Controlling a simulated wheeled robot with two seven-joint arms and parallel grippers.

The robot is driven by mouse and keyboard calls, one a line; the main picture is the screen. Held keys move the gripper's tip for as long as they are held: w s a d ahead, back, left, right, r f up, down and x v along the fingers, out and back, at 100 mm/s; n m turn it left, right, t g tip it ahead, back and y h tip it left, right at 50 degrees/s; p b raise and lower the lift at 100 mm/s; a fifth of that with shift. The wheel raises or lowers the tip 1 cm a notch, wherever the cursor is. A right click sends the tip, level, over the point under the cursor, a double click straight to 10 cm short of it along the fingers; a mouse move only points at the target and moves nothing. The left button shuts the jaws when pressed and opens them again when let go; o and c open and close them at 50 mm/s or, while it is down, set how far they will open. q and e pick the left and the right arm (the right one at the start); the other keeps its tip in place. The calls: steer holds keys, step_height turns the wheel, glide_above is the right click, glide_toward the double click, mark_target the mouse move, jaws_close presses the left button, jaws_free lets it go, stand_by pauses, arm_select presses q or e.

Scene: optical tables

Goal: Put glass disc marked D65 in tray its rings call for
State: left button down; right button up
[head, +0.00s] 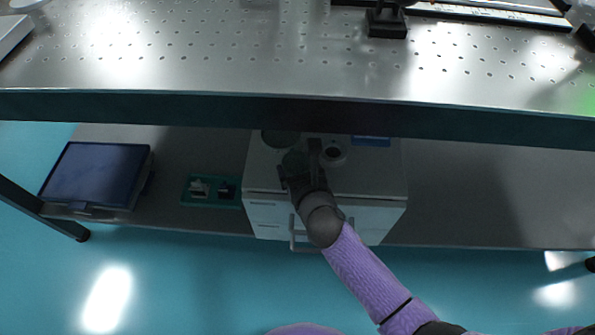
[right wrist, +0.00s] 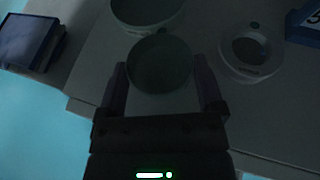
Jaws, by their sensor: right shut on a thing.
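My right gripper (head: 301,168) reaches under the optical table to the top of a white drawer cabinet. In the right wrist view, its jaws (right wrist: 160,80) are shut on the sides of a round dark glass disc (right wrist: 160,62); the disc also shows in the head view (head: 293,160). No D65 mark or rings can be read on it. Just beyond the disc is a round tray with a pale rim (right wrist: 150,30), partly covered by the disc in the picture. To the right is a white ring-shaped holder (right wrist: 250,52) with a dark centre. My left gripper is not in view.
The white cabinet (head: 264,216) stands on a low shelf (head: 460,200) under the perforated table top (head: 240,60), whose front edge overhangs. A blue item (head: 371,141) sits at the cabinet's back right. A dark panel (head: 95,172) and green holder (head: 210,190) lie left.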

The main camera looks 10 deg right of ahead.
steer(key=shift+f+p, duration=0.1)
steer(key=shift+p, duration=0.2)
steer(key=shift+f, duration=0.2)
steer(key=o, duration=1.1)
